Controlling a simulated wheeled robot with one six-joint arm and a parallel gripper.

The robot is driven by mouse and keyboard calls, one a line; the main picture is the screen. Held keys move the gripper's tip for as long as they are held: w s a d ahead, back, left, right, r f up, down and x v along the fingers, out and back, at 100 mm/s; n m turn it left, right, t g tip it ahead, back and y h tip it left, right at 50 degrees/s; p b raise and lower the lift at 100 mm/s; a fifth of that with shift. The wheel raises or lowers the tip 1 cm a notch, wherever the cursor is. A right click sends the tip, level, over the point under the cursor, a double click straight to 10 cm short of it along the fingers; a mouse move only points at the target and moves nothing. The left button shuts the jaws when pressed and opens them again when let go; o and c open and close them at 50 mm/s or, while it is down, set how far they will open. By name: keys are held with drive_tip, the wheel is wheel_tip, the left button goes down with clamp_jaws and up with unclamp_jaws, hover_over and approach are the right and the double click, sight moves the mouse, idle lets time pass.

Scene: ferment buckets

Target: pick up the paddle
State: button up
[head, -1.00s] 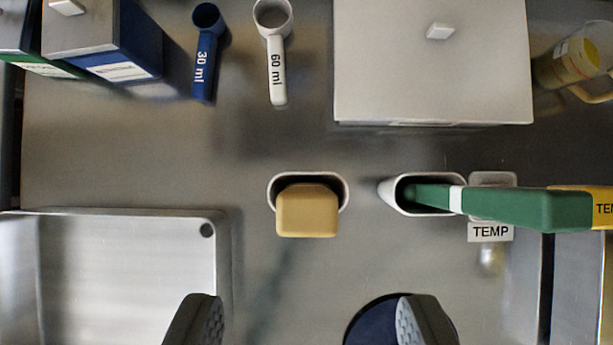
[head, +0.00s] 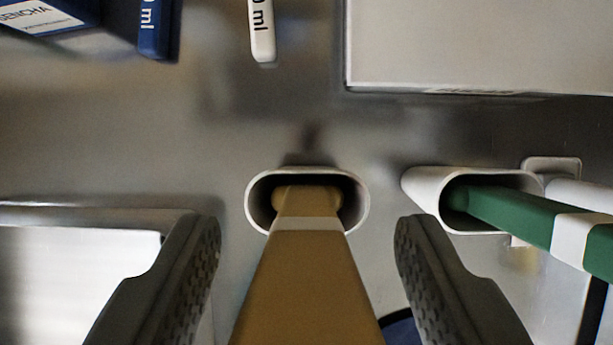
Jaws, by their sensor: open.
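A tan handle (head: 305,285), which looks like the paddle's, stands in a white oval holder (head: 256,205) in the middle of the head view. It has a pale band near the holder, and its lower part is hidden inside. My gripper (head: 308,235) is open, with one dark finger on each side of the tan handle. Gaps show between the handle and both fingers. A green handle (head: 515,215) with a white band leans out to the right from a second white holder (head: 420,186), right of my right finger.
A steel tray (head: 80,265) lies at the left, partly behind my left finger. A pale box (head: 450,45) is at the top right. A blue tea box (head: 105,30), a blue scoop (head: 155,30) and a white scoop (head: 262,30) are at the top. Bare steel lies between.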

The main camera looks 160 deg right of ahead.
drive_tip(key=shift+f, duration=0.2)
drive_tip(key=c, duration=1.1)
